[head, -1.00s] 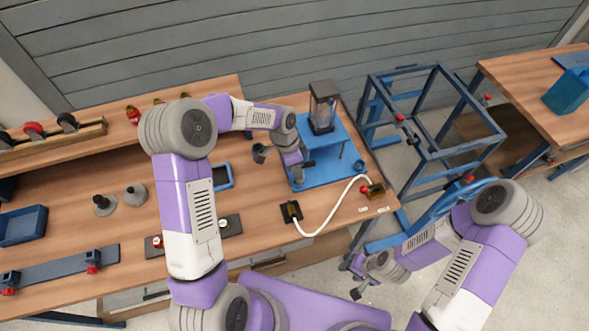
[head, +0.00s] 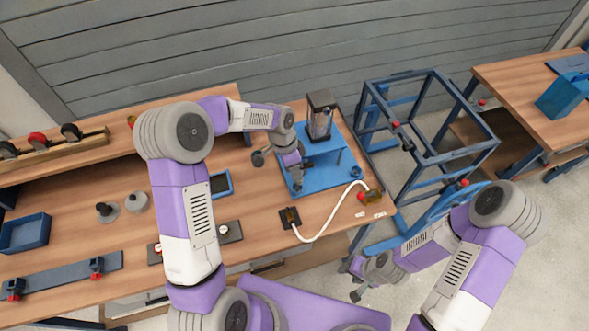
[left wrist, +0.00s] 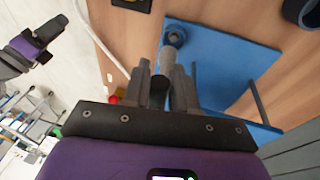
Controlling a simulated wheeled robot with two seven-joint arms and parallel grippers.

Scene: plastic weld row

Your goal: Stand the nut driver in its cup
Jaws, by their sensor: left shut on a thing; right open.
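My left gripper (head: 297,182) is low over the near left part of the blue fixture plate (head: 322,178). In the left wrist view its fingers (left wrist: 160,75) are shut on a dark and grey cylindrical tool, apparently the nut driver (left wrist: 167,56). An open dark cup (head: 258,158) stands on the bench left of the gripper, and shows at the wrist view's top right corner (left wrist: 300,12). My right gripper (head: 356,281) is open and empty, off the bench's front.
A clear-walled black-topped unit (head: 320,115) stands behind the gripper. A white cable (head: 325,228) curves in front of the plate, from a black block to a red button. A blue frame (head: 430,150) stands right of the bench.

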